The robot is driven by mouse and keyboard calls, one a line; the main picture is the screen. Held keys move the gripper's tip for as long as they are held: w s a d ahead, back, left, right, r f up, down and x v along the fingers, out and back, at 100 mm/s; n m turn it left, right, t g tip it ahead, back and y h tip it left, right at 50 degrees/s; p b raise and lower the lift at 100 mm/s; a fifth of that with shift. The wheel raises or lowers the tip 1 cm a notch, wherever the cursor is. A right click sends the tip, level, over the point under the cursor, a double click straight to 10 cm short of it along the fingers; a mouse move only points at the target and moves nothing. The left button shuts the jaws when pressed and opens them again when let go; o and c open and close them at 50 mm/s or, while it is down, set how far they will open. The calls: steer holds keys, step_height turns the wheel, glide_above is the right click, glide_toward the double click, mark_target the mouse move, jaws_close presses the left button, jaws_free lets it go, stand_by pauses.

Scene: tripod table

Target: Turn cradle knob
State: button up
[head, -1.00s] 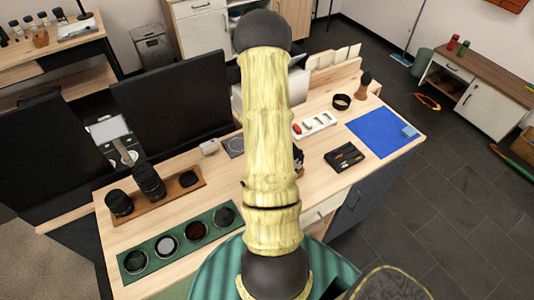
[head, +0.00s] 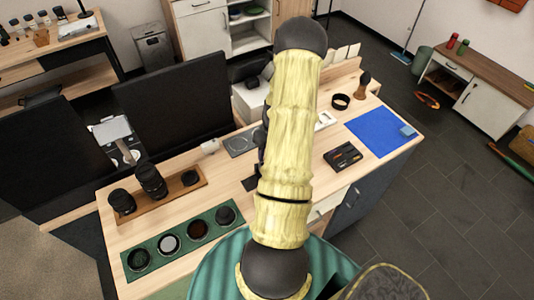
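My pale yellow arm rises through the middle of the head view and covers part of the wooden worktable (head: 232,188). My gripper is hidden behind the arm, so I cannot see whether it is open or shut. No cradle knob can be made out. A small dark piece (head: 250,183) shows on the table just left of the arm, and more dark shapes show at the arm's left edge above it. I cannot tell whether these belong to the cradle or to my own arm.
A wooden rack with lenses (head: 151,180) and a green mat (head: 216,241) with round filters lie left. A grey plate (head: 239,145) lies behind the dark piece. A black tray (head: 343,156) and blue cloth (head: 375,133) lie right. Black screens (head: 175,105) stand along the back-left edge.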

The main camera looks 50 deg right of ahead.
steer(key=shift+d+r, duration=0.15)
steer(key=shift+s+d+r+p, duration=0.1)
steer(key=shift+d+r+p, duration=0.1)
steer(key=shift+r+p, duration=0.9)
steer(key=shift+d+r+p, duration=0.15)
steer(key=shift+r+p, duration=0.6)
steer(key=shift+r, duration=0.55)
steer(key=w+a+r+n+h+b, duration=0.1)
steer(key=w+a+r, duration=0.2)
steer(key=a+r, duration=0.45)
steer(key=w+a+r+n+h, duration=0.15)
steer(key=a+r, duration=0.25)
steer(key=a, duration=0.6)
steer(key=s+a+r+t, duration=0.1)
steer(key=s+a+r, duration=0.2)
steer(key=a, duration=0.5)
steer(key=s+a+r+t, duration=0.1)
steer(key=s+a+r, duration=0.2)
steer(key=a, duration=0.5)
steer(key=shift+s+r+n+y+b, duration=0.25)
steer(key=shift+r+n+y+b, duration=0.15)
steer(key=shift+r, duration=0.25)
